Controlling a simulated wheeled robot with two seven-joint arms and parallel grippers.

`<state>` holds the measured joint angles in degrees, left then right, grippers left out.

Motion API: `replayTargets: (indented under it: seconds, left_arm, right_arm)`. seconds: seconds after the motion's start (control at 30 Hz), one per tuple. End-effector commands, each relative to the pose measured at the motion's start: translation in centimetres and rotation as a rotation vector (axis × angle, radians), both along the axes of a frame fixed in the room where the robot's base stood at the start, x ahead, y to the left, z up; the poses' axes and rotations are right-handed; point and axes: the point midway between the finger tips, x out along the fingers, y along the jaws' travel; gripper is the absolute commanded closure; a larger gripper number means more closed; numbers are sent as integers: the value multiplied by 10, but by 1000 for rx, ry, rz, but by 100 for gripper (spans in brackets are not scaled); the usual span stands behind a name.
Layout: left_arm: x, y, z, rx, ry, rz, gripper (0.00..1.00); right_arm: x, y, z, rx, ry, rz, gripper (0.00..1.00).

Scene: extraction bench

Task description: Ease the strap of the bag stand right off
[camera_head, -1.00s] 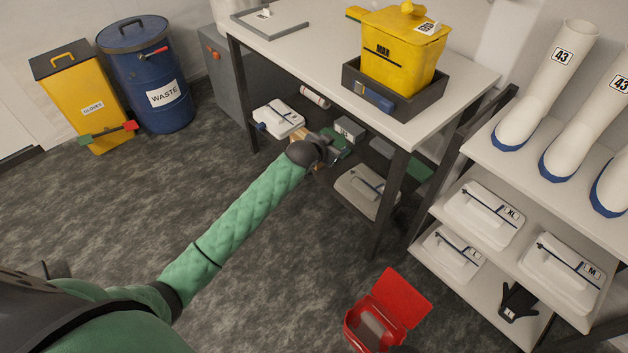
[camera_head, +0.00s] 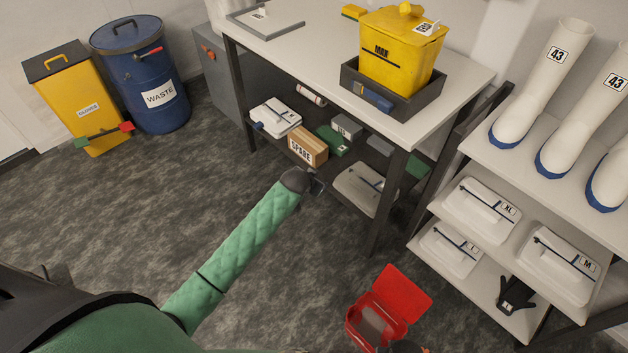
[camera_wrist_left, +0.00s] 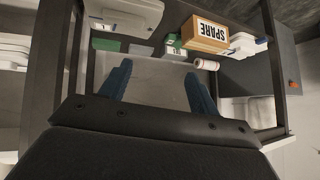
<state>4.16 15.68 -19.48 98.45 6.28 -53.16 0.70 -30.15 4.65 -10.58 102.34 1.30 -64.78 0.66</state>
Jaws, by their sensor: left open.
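I cannot make out a bag stand or its strap for sure in either view. My left gripper (camera_head: 317,186) is at the end of the green-sleeved arm, in front of the bench's lower shelf. In the left wrist view its two blue fingers (camera_wrist_left: 156,80) are spread apart with nothing between them. A cardboard box marked SPARE (camera_head: 307,150) sits on that shelf beyond the gripper, and also shows in the left wrist view (camera_wrist_left: 207,34). My right gripper cannot be made out.
A yellow MAX container (camera_head: 400,52) sits in a dark tray (camera_head: 418,103) on the bench (camera_head: 300,65). A red open box (camera_head: 402,292) is on the floor. A rack (camera_head: 452,213) with boots stands right. A blue waste drum (camera_head: 140,70) stands left.

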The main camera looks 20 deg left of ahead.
Motion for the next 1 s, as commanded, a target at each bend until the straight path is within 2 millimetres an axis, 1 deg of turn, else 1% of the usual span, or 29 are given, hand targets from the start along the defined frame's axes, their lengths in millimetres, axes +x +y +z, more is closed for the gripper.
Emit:
replayTargets:
  seconds: [0.2, 0.43, 0.53, 0.67, 0.77, 0.83, 0.97, 1.0]
  left_arm:
    - [-5, 2, -6, 4, 14, 6, 38]
    - [-5, 2, -6, 4, 13, 6, 38]
    - [-1, 2, -3, 4, 7, 6, 38]
    - [12, 7, 11, 11, -14, 6, 38]
    - [25, 13, 24, 28, -35, 0, 38]
    - [33, 14, 35, 40, -51, -10, 38]
    - [45, 13, 58, 67, -88, -38, 38]
    - [49, 11, 66, 77, -101, -49, 38]
  right_arm:
    - [0, 0, 1, 0, 0, 0, 60]
    - [0, 0, 1, 0, 0, 0, 60]
    - [-2, 0, 0, 0, 2, 0, 60]
    - [-8, 1, -2, 1, 9, 0, 60]
    - [-15, 2, -4, 3, 18, -2, 60]
    - [-17, 4, -2, 7, 17, -3, 60]
    - [-11, 9, 15, 17, -13, -7, 60]
    - [-7, 11, 23, 22, -28, -8, 60]
